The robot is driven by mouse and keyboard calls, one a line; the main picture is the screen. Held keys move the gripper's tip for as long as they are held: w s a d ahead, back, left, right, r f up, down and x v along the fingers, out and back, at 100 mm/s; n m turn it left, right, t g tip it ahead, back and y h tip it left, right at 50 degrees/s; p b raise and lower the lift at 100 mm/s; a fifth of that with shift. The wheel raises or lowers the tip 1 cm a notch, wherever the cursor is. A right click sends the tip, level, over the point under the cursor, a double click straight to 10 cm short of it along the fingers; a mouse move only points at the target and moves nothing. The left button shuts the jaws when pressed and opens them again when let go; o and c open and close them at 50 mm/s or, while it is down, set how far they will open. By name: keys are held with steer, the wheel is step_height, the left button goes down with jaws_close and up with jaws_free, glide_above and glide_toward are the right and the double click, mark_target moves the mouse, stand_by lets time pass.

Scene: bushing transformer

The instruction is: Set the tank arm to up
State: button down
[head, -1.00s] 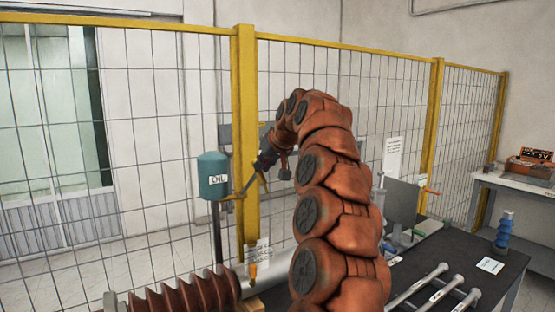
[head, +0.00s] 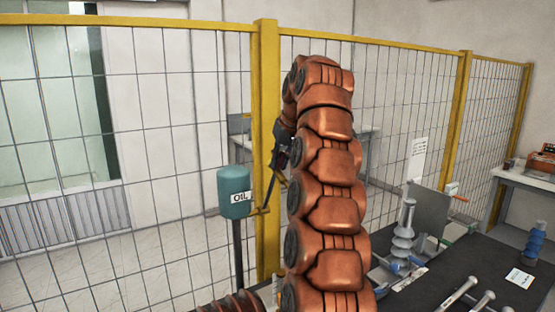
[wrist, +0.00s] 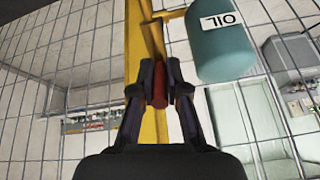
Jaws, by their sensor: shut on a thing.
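The teal oil tank (head: 234,192) with a white OIL label stands on a dark post in front of the fence, left of my arm. It also shows at the top right of the wrist view (wrist: 222,48), with its label turned over. In the wrist view my gripper (wrist: 159,88) is shut on a red handle (wrist: 159,86), which sits between both fingertips. I take this handle to be the tank arm's grip; how it joins the tank is hidden. In the head view my gripper (head: 272,181) is beside the tank, partly hidden by my arm.
A yellow-framed mesh fence (head: 266,100) runs behind the tank, with a post close to my gripper. A dark workbench (head: 450,270) at the right holds insulators and several rods. Ribbed brown bushing (head: 236,303) shows at the bottom edge.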

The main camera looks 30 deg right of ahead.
stand_by(0.3)
steer(key=c, duration=1.2)
jaws_free()
steer(key=shift+s+d+r, duration=0.1)
steer(key=shift+s+r, duration=0.15)
steer(key=shift+r, duration=0.3)
steer(key=shift+s, duration=1.3)
steer(key=shift+s+a, duration=0.2)
steer(key=shift+s, duration=4.55)
